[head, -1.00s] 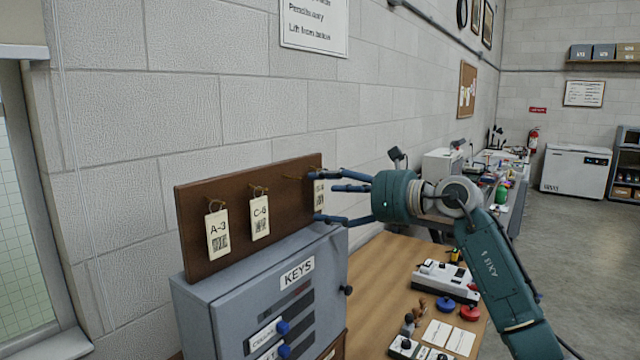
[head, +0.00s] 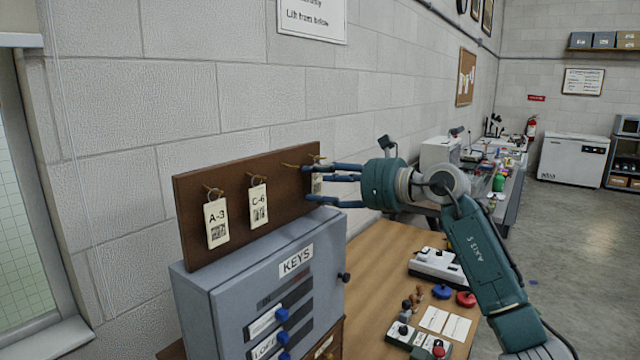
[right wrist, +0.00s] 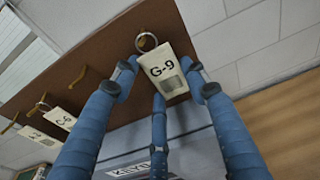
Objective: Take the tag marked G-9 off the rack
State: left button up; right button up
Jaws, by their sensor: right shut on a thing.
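The G-9 tag (right wrist: 168,72) is a cream tag with black lettering and a metal ring (right wrist: 147,42). My right gripper (head: 312,184) is shut on it in front of the board's right end. In the right wrist view the blue fingers (right wrist: 166,88) close around its sides. No hook shows through its ring, and a bare brass hook (right wrist: 78,78) is to its left. The brown rack board (head: 190,240) also carries the A-3 tag (head: 216,222) and the C-6 tag (head: 258,205) on hooks. My left gripper is out of view.
The grey KEYS cabinet (head: 228,310) stands just below the board. A wooden table (head: 375,265) to its right holds a white device (head: 437,265), pads and small items. The block wall is close behind. Open floor is at the right.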

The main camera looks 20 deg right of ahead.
jog(key=shift+r+b, duration=0.1)
jog(key=shift+b, duration=0.2)
jog(key=shift+s+d, duration=0.25)
jog(key=shift+d, duration=0.05)
jog(key=f+b+v, duration=0.2)
jog(key=b+v, duration=0.4)
jog(key=v, duration=1)
jog(key=shift+s+f, duration=0.15)
jog(key=shift+s, duration=0.1)
jog(key=shift+s+d+b, duration=0.3)
jog(key=shift+s+d, duration=0.1)
jog(key=shift+c, duration=0.2)
jog(key=shift+r, duration=0.3)
jog(key=shift+r+p, duration=0.3)
jog(key=shift+p, duration=0.2)
jog(key=shift+o, duration=0.2)
jog(key=shift+s+d, duration=0.15)
